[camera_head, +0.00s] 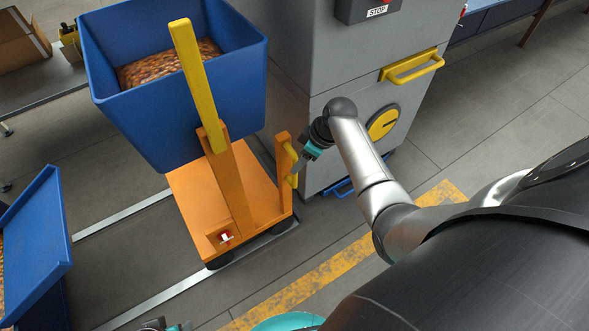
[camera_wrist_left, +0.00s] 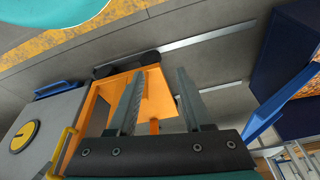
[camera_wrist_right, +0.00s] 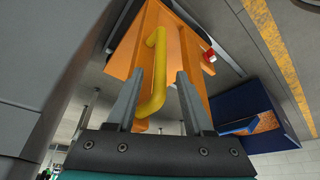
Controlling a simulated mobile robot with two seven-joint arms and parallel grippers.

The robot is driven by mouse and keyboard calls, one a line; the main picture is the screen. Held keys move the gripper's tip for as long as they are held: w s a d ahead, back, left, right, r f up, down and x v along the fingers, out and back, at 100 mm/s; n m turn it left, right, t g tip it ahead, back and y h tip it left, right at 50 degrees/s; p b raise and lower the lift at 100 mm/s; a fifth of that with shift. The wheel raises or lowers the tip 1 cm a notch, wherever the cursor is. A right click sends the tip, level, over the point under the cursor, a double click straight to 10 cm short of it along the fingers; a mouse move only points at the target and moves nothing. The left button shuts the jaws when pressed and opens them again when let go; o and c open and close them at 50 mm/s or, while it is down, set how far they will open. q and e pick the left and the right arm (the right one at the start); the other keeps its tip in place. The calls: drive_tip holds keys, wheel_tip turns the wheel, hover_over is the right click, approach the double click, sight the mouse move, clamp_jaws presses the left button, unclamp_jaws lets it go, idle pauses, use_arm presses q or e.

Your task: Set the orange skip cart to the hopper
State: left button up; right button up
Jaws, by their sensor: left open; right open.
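The orange skip cart (camera_head: 184,203) stands on the floor and carries a blue bin (camera_head: 185,110) filled with amber bottles (camera_head: 160,68). A tall yellow bar (camera_head: 197,85) rises in front of the bin. A smaller yellow handle (camera_head: 292,165) sits on the cart's right post. My right gripper (camera_head: 300,164) is at this handle. In the right wrist view the yellow handle (camera_wrist_right: 153,75) stands between the open fingers (camera_wrist_right: 157,80); I cannot tell if they touch it. My left gripper (camera_wrist_left: 158,90) is open and empty, with the orange cart (camera_wrist_left: 152,98) beyond its fingers.
A grey machine (camera_head: 335,120) with a STOP panel (camera_head: 377,11), yellow handle (camera_head: 412,66) and round yellow disc (camera_head: 383,122) stands right of the cart. Metal rails (camera_head: 160,305) run along the floor. Another blue bin (camera_head: 38,240) is at left. A yellow floor stripe (camera_head: 320,275) crosses in front.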

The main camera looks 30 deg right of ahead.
sight(294, 185)
use_arm(q)
wheel_tip(294, 185, up, 7)
drive_tip(key=w+t+b, duration=0.1)
drive_tip(key=b, duration=0.1)
drive_tip(key=shift+f+b, duration=0.2)
drive_tip(key=shift+b, duration=0.2)
use_arm(e)
drive_tip(key=shift+x, duration=2.35)
drive_tip(key=shift+r, duration=0.1)
drive_tip(key=shift+c, duration=0.4)
clamp_jaws()
use_arm(q)
drive_tip(key=shift+d, duration=0.1)
